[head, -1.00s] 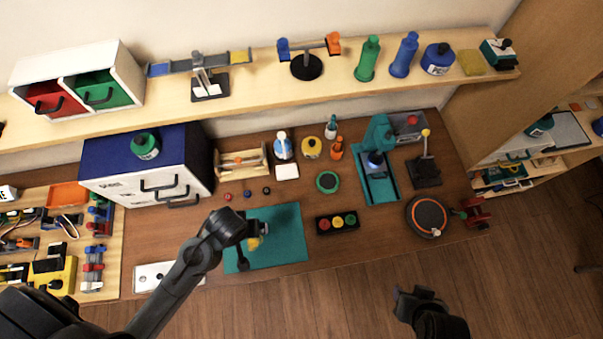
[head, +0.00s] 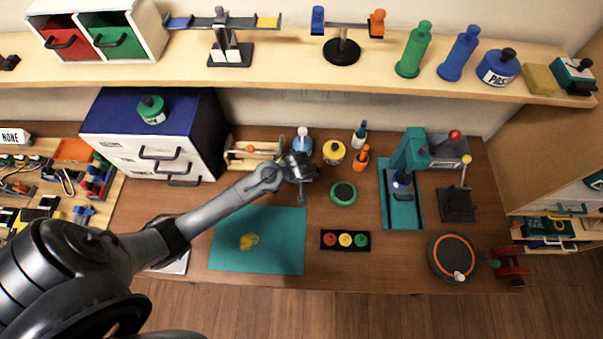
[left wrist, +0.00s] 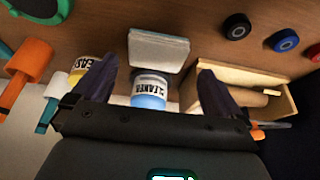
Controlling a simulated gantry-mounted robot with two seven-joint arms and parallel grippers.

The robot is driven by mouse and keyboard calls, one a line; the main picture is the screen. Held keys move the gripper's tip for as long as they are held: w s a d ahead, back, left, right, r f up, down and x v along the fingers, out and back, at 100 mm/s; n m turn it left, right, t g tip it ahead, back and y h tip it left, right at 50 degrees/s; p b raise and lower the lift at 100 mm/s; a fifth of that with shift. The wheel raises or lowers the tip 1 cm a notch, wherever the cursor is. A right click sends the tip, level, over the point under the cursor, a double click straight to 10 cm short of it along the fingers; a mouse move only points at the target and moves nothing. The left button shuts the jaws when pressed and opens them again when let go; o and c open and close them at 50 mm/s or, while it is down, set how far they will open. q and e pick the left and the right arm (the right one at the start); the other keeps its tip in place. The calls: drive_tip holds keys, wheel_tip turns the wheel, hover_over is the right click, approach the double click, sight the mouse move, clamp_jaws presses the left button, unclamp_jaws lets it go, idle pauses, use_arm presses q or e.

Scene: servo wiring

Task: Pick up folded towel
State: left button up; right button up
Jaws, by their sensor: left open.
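The folded towel (left wrist: 158,50) is a white-grey folded square in the left wrist view, lying on the bench just ahead of my fingertips. In the head view my left gripper (head: 299,180) covers the place where it lies. My left gripper, also seen in the left wrist view (left wrist: 157,72), is open and empty. Its two dark fingers are spread on either side of the towel, which is not between them in a grip. A blue and white cleaner bottle (left wrist: 149,92) stands right behind the towel. My right gripper is not in view.
A wooden tray (left wrist: 235,85) and a yellow labelled pot (head: 333,151) flank the cleaner bottle. A teal mat (head: 280,256) with a yellow smear lies in front. A traffic-light-coloured block (head: 345,240) and a green-topped disc (head: 343,192) are to the right.

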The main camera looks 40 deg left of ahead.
use_arm(q)
drive_tip(key=shift+d+x, duration=0.15)
drive_tip(key=shift+x, duration=1.25)
drive_tip(key=shift+d+x, duration=0.15)
drive_tip(key=shift+x, duration=1.3)
drive_tip(key=shift+s+f, duration=0.1)
drive_tip(key=shift+s, duration=0.05)
drive_tip(key=shift+c, duration=0.5)
drive_tip(key=c, duration=0.7)
drive_tip(key=shift+o, duration=0.2)
drive_tip(key=shift+r, duration=0.75)
wheel_tip(320, 180, up, 2)
drive_tip(key=shift+d+r, duration=0.1)
drive_tip(key=shift+r, duration=0.1)
drive_tip(key=d+r+b, duration=0.1)
drive_tip(key=d+r, duration=0.6)
drive_tip(key=d, duration=0.4)
drive_tip(key=shift+s+d, duration=0.3)
drive_tip(key=shift+s, duration=0.15)
drive_tip(key=shift+r, duration=0.1)
